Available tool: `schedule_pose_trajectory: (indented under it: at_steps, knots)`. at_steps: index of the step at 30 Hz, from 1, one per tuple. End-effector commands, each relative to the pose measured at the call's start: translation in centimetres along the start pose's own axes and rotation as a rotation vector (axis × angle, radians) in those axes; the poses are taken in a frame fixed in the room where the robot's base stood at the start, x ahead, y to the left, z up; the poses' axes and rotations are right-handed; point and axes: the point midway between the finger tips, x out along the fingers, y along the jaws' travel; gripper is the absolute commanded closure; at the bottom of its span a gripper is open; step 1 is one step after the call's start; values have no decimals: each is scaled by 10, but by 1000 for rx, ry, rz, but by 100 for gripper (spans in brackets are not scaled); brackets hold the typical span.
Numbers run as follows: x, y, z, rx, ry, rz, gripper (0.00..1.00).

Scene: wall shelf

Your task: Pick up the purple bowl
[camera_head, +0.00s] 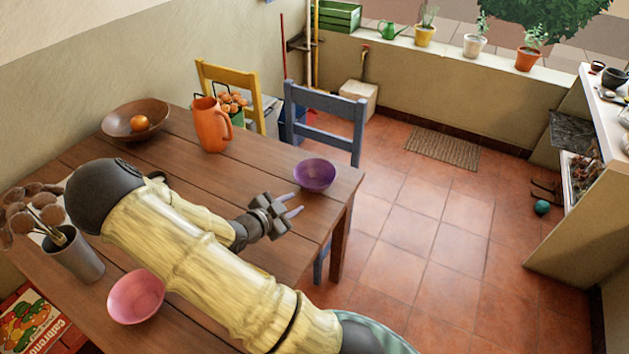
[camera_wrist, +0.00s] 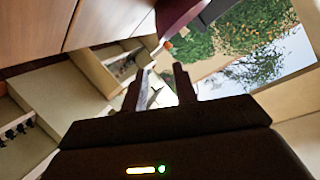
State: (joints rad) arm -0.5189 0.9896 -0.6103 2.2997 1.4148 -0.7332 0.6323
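The purple bowl (camera_head: 314,175) stands upright on the wooden table (camera_head: 258,162), near its right far corner, and looks empty. My gripper (camera_head: 291,204) is just in front of and slightly left of the bowl, apart from it in the picture. Its two fingers are spread with nothing between them. In the wrist view the open fingers of my gripper (camera_wrist: 162,82) show a gap, and a dark purple curved shape at the top edge seems to be the bowl (camera_wrist: 177,12).
A pink bowl (camera_head: 136,297), a utensil cup (camera_head: 76,256), an orange pitcher (camera_head: 211,125) and a wooden bowl (camera_head: 125,122) with an orange fruit stand on the table. A blue chair (camera_head: 325,103) stands close behind the purple bowl. The tabletop between pitcher and purple bowl is clear.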

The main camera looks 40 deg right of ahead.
Motion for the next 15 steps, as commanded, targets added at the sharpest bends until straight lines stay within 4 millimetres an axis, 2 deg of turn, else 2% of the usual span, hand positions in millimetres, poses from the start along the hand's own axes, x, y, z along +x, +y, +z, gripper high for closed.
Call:
schedule_pose_trajectory:
  at_steps: [15]
  knots:
    - [92,1,-1,-2,1,4,71]
